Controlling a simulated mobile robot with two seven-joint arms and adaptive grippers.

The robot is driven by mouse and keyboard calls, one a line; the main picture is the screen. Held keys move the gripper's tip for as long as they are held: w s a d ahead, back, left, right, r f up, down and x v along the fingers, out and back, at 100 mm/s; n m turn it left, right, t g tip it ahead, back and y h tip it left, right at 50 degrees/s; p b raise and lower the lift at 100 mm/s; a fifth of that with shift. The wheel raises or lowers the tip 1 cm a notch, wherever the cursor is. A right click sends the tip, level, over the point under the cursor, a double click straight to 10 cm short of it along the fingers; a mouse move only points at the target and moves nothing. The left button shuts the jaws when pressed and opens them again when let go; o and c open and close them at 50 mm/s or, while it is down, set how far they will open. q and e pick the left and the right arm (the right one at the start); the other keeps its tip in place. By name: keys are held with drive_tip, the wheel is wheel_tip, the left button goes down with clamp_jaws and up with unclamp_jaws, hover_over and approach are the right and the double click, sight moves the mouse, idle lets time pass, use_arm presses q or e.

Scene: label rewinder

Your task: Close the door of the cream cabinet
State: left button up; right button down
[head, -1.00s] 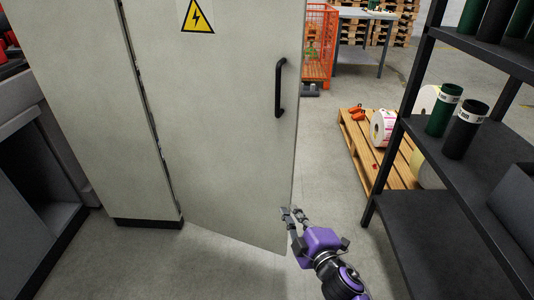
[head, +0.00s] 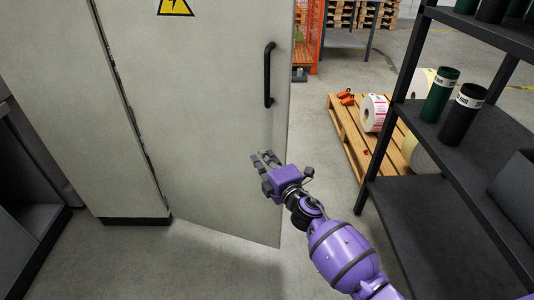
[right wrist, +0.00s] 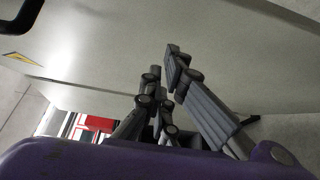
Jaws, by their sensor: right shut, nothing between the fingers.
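The cream cabinet (head: 75,110) stands at the left. Its door (head: 205,130) is swung open, with its hinge side at the left and its lower free corner sticking out over the floor. The door has a black bar handle (head: 268,75) and a yellow warning sign (head: 175,6). My right gripper (head: 264,159) is shut and empty, in front of the door's face below the handle, close to the free edge. In the right wrist view the fingers (right wrist: 165,75) point towards the pale door panel (right wrist: 200,40); I cannot tell whether they touch it. My left gripper is not in view.
A dark shelf rack (head: 420,205) with dark green and black rolls stands at the right. A wooden pallet (head: 362,150) with label rolls lies behind it. Bare floor shows below the door and between door and pallet.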

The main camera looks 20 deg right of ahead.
drive_tip(key=shift+w+d, duration=0.85)
drive_tip(key=shift+w, duration=0.2)
